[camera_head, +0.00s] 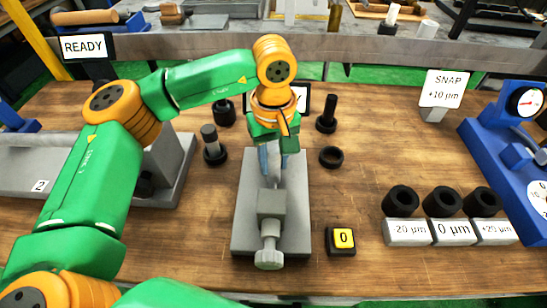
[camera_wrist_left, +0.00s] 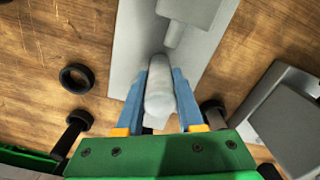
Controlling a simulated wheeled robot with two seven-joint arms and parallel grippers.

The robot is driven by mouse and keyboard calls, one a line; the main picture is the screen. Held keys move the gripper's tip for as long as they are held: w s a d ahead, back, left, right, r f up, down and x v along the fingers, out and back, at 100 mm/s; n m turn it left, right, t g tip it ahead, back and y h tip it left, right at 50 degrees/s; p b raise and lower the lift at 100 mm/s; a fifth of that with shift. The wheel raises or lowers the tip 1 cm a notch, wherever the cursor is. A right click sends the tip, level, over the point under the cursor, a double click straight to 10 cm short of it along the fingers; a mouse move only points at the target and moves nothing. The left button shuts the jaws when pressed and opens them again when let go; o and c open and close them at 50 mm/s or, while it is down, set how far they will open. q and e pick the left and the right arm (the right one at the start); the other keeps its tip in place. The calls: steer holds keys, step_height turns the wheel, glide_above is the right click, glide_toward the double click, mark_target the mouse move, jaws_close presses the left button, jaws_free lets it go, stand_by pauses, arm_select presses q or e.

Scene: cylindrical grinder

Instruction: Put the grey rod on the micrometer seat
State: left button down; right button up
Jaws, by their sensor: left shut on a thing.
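The grey micrometer stand (camera_head: 270,205) lies on the wooden table, with its knob toward me and its plate running away from me. My left gripper (camera_head: 277,172) is above the plate's far half, pointing down. In the left wrist view its blue fingers (camera_wrist_left: 160,95) are shut on a light grey rod (camera_wrist_left: 158,92), seen nearly end-on. The micrometer's spindle (camera_wrist_left: 178,30) shows just beyond the rod. The seat under the rod is hidden, and I cannot tell whether the rod touches it. My right gripper is not in view.
A dark grey rod (camera_head: 209,138) stands in a black holder at left, a black rod (camera_head: 328,108) at right. An empty black ring (camera_head: 331,157) lies nearby. A yellow button (camera_head: 343,238) and three ringed blocks (camera_head: 451,232) stand right. A blue gauge stand (camera_head: 490,150) bounds the right side.

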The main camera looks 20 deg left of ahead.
arm_select(q)
steer(key=c, duration=0.5)
jaws_free()
steer(key=shift+c, duration=0.2)
step_height(320, 180, up, 12)
steer(key=shift+r+p, duration=0.15)
steer(key=shift+p, duration=0.6)
